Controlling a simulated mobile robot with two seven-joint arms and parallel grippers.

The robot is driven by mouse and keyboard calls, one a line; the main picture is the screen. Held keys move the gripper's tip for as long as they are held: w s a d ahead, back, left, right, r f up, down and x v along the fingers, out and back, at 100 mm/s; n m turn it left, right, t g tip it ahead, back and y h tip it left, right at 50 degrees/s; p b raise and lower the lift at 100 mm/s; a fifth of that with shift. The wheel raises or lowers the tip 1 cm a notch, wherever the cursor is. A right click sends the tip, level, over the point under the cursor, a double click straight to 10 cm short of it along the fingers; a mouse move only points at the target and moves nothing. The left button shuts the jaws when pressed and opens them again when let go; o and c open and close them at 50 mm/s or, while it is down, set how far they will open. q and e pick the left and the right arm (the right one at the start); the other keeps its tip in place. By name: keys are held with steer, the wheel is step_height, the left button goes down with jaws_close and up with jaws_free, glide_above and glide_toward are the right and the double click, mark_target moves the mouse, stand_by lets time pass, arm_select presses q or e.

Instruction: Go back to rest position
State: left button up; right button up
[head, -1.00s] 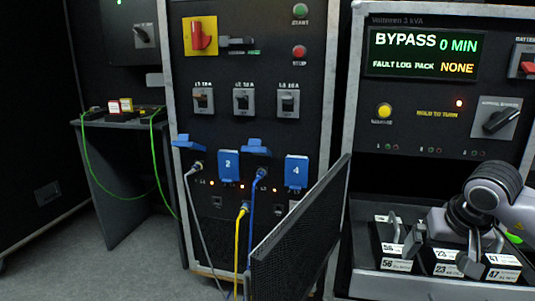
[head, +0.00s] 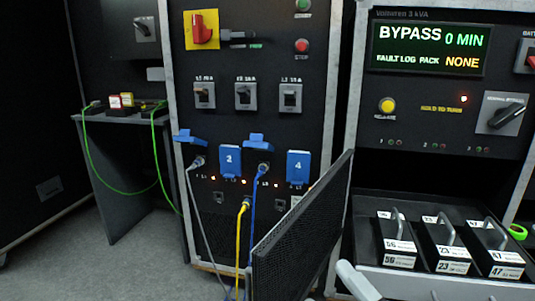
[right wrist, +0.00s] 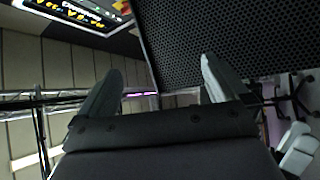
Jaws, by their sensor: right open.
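A dark mesh panel (right wrist: 225,40) lies beyond the fingers there. In the head view, three black handled packs labelled 56 (head: 397,240), 23 (head: 443,244) and 47 (head: 493,250) sit side by side in the open bay of the right cabinet, with no gripper at them. A pale arm part of mine (head: 356,281) shows at the bottom edge.
The mesh door (head: 300,230) stands swung out between the cabinets. Grey, yellow (head: 239,250) and blue cables hang from the middle cabinet. The right cabinet's screen (head: 428,48) reads BYPASS, 0 MIN, NONE. A side table (head: 95,118) at left has green cables. Floor at lower left is clear.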

steer(key=s+d+f+m+g+h+p, duration=0.1)
steer(key=s+f+m+g+h, duration=0.25)
steer(key=f+m, duration=0.5)
steer(key=s+d+f+m+g+h, duration=0.1)
steer(key=s+f+m+g+h, duration=0.15)
steer(key=s+f+m, duration=0.55)
arm_select(q)
steer(key=s+a+r+y+p, duration=0.1)
steer(key=a+r+p, duration=0.3)
steer(key=p, duration=0.9)
steer(key=s+a+r+g+y+p, duration=0.1)
steer(key=s+a+r+y+p, duration=0.1)
steer(key=r+p, duration=0.9)
steer(key=s+a+p, duration=0.1)
steer(key=a+p, duration=0.1)
steer(key=p, duration=0.1)
steer(key=shift+a+n+p, duration=0.15)
steer(key=shift+n+p, duration=0.15)
arm_select(e)
steer(key=d+r+m+g+h, duration=0.1)
steer(key=d+r, duration=0.3)
steer(key=r, duration=0.3)
steer(key=s+d+r+m+h, duration=0.1)
steer(key=d+r, duration=0.3)
steer(key=r, duration=0.4)
steer(key=shift+d+r+g+h, duration=0.25)
steer(key=shift+g+h, duration=0.15)
steer(key=shift+h, duration=0.2)
